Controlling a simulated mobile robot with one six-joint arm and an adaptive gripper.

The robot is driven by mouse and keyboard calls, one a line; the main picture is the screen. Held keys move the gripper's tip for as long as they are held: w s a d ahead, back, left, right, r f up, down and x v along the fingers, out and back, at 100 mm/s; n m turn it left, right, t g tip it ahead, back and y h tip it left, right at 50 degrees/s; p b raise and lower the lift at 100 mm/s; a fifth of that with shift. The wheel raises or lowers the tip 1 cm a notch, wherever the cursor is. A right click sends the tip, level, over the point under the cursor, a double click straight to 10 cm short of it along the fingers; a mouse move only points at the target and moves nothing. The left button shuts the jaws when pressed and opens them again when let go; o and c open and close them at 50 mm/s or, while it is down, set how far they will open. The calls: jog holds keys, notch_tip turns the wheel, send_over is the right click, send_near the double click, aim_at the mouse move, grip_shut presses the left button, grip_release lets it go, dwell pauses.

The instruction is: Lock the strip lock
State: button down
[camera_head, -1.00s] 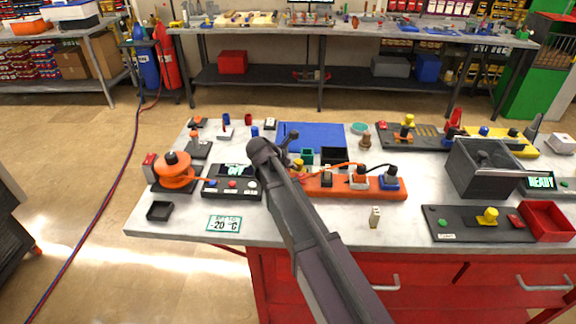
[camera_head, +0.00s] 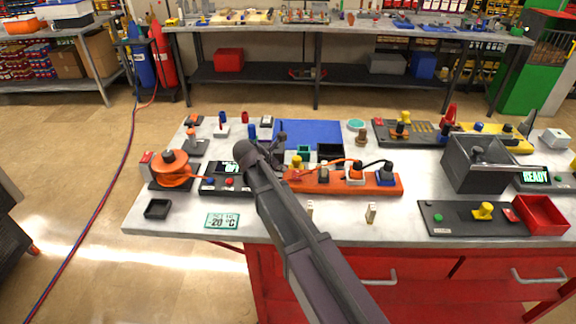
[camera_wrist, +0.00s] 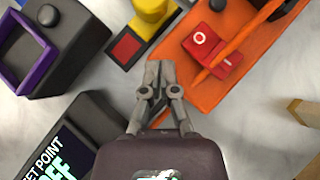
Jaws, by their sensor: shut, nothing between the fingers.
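The orange power strip (camera_head: 335,180) lies across the middle of the table, with plugs in it. In the wrist view the strip's near end (camera_wrist: 207,92) carries a red switch (camera_wrist: 213,52) marked with a white O. Beside that end is a yellow knob (camera_wrist: 152,12) with a red square (camera_wrist: 126,46) on a dark base; I cannot tell for sure whether this is the strip lock.
A dark set-point panel (camera_wrist: 62,142) reading OFF lies close at the lower left. Two small pale blocks (camera_head: 310,208) (camera_head: 370,212) stand in front of the strip. The table's front is mostly clear.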

jog(key=shift+p+v, duration=0.8)
jog(key=shift+v, duration=0.4)
jog(key=p+v, duration=0.5)
jog(key=v, duration=0.2)
jog(key=shift+r, duration=0.2)
